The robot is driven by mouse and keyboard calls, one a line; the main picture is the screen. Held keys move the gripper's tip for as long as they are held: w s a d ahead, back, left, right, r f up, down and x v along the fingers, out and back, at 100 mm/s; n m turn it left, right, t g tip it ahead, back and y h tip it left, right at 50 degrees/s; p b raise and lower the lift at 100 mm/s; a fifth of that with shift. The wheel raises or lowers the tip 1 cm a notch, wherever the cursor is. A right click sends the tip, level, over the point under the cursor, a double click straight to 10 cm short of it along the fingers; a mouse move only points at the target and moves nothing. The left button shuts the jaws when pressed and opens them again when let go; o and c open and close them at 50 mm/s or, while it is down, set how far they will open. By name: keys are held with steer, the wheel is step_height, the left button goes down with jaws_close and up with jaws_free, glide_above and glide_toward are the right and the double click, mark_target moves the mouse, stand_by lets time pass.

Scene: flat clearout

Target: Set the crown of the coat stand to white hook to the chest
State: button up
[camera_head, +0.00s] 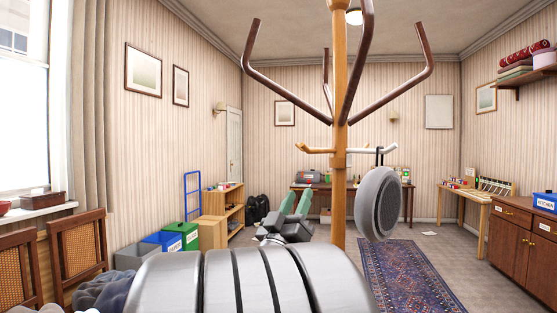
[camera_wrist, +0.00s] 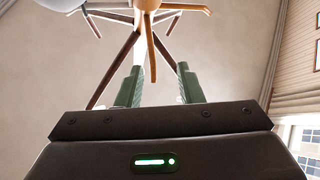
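The coat stand's wooden pole (camera_head: 339,205) stands upright in front of me. Its crown has a tan hook (camera_head: 315,150) pointing left and a white hook (camera_head: 385,150) pointing right. Long brown arms (camera_head: 285,92) spread above the crown. A grey round thing with a dark face (camera_head: 378,203) hangs on the white hook side. The wooden chest (camera_head: 508,243) is at the right. My gripper (camera_head: 299,196) is open, its green fingers pointing up, left of the pole and below the tan hook. In the wrist view, a tan hook (camera_wrist: 150,45) shows between the fingertips; contact cannot be told.
A patterned rug (camera_head: 405,275) lies right of the stand. Blue and green boxes (camera_head: 180,238) and a shelf unit (camera_head: 232,210) stand at the left. Chairs (camera_head: 82,245) are at the near left. A desk (camera_head: 410,200) and a side table (camera_head: 468,195) stand farther back.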

mark_target(319, 151)
steer(key=w+d+r+h+p, duration=0.1)
steer(key=w+d+r, duration=0.1)
steer(key=r, duration=0.1)
steer(key=w+d+r+m+p, duration=0.1)
steer(key=w+d+r, duration=0.1)
steer(key=w+r, duration=0.1)
steer(key=w+d+r+m+g+h+p, duration=0.1)
steer(key=w+d+r+p, duration=0.1)
steer(key=r, duration=0.2)
steer(key=shift+w+d+r+h, duration=0.2)
steer(key=shift+d+r+h, duration=0.05)
steer(key=shift+r+h, duration=0.1)
jaws_close()
